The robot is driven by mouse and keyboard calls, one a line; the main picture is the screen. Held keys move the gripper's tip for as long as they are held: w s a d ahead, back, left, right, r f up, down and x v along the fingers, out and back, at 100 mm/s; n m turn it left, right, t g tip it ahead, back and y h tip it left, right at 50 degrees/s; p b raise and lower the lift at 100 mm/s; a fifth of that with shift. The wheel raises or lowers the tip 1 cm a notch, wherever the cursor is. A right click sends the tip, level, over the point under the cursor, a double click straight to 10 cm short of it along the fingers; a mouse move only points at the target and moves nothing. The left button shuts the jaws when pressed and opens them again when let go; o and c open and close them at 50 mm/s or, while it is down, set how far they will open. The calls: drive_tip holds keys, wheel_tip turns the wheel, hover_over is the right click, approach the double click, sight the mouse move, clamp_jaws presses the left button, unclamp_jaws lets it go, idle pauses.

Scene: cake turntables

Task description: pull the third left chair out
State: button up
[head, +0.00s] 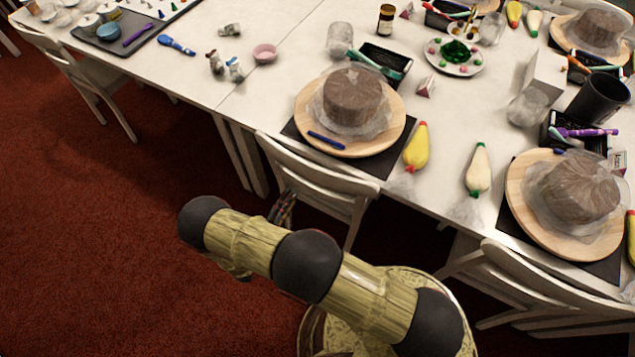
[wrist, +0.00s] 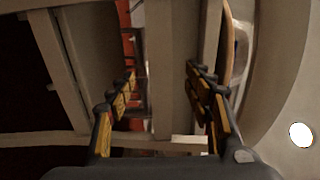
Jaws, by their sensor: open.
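A white wooden chair (head: 325,185) stands at the table's near side, in front of the middle cake. Its back faces me and its seat is partly hidden. My gripper (head: 284,205) is at the left part of this chair's back, partly hidden behind my arm. In the wrist view my gripper (wrist: 162,88) is open, its yellow-padded fingers spread to either side of a pale upright bar (wrist: 173,60), which looks like part of the chair. I cannot tell whether the fingers touch it. Another white chair (head: 540,285) stands at the right, and one (head: 85,75) at the far left.
The long white table (head: 290,65) holds cakes on round wooden turntables (head: 393,133), piping bags (head: 417,148) and tools. Its edge and legs are close behind the middle chair. Red carpet (head: 110,240) lies open at the left.

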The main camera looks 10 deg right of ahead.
drive_tip(key=x, duration=1.2)
drive_tip(key=shift+w+d+b, duration=0.2)
drive_tip(key=shift+b, duration=0.25)
drive_tip(key=shift+c, duration=1.2)
clamp_jaws()
drive_tip(key=shift+f, duration=0.1)
